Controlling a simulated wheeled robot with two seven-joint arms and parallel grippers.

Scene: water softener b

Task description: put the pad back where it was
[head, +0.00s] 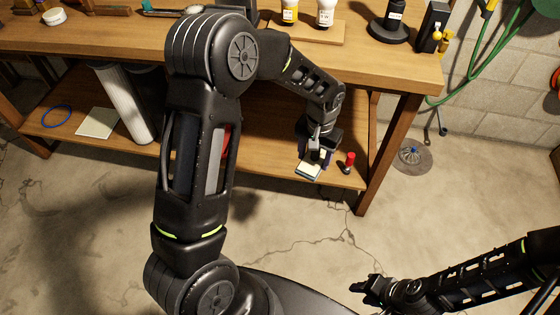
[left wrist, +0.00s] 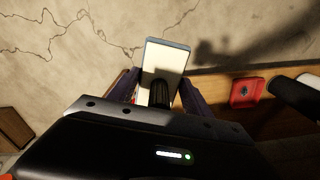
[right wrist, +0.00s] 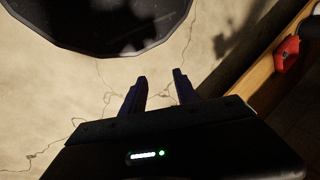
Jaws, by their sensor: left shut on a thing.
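The pad (head: 309,170), a pale rectangle with a blue-grey edge, is at the front right of the lower shelf in the head view. It also shows in the left wrist view (left wrist: 167,57), with a dark ribbed part between the fingers. My left gripper (head: 316,155) is shut on the pad and holds it near the shelf's front edge; I cannot tell whether it touches the shelf. My right gripper (head: 371,288) is low, above the floor at the right, clear of the bench. In the right wrist view its fingers (right wrist: 160,88) are apart with nothing between them.
A red-topped item (head: 349,161) stands on the lower shelf (head: 270,135) just right of the pad. The bench leg (head: 390,150) is further right. A white cylinder (head: 125,103), a pale flat sheet (head: 97,122) and a blue ring (head: 57,116) are at the shelf's left.

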